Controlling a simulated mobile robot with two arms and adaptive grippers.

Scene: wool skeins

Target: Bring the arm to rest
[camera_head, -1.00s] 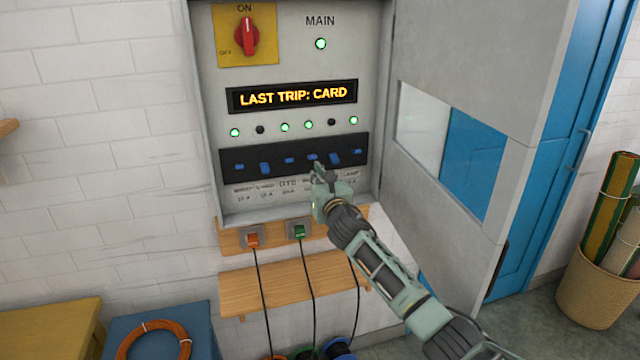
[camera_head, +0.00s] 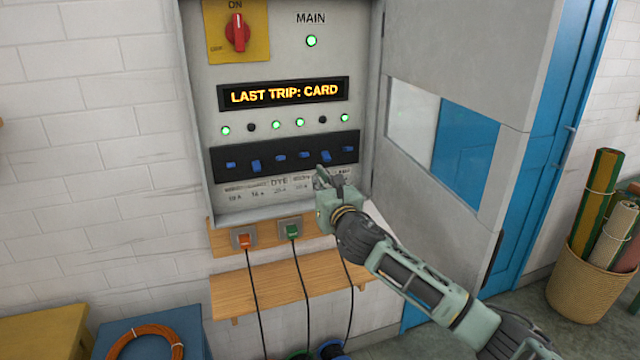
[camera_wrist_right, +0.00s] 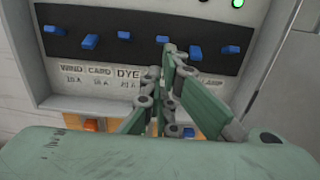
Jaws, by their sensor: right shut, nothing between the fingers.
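My right gripper (camera_head: 323,172) is shut and empty, just below the row of blue switches on the black strip (camera_head: 215,163) of the panel. In the right wrist view its closed fingers (camera_wrist_right: 168,55) point up at the strip and hide part of the printed labels. Whether the fingertips touch the panel I cannot tell. The grey electrical cabinet (camera_head: 198,110) is open on the wall. Its display (camera_head: 284,94) reads "LAST TRIP: CARD". The red main knob (camera_head: 237,33) points to ON, and the MAIN lamp (camera_head: 311,41) is green. My left gripper is not in view.
The open cabinet door (camera_head: 440,60) stands right of my arm. A basket of rolls (camera_head: 585,285) stands at right.

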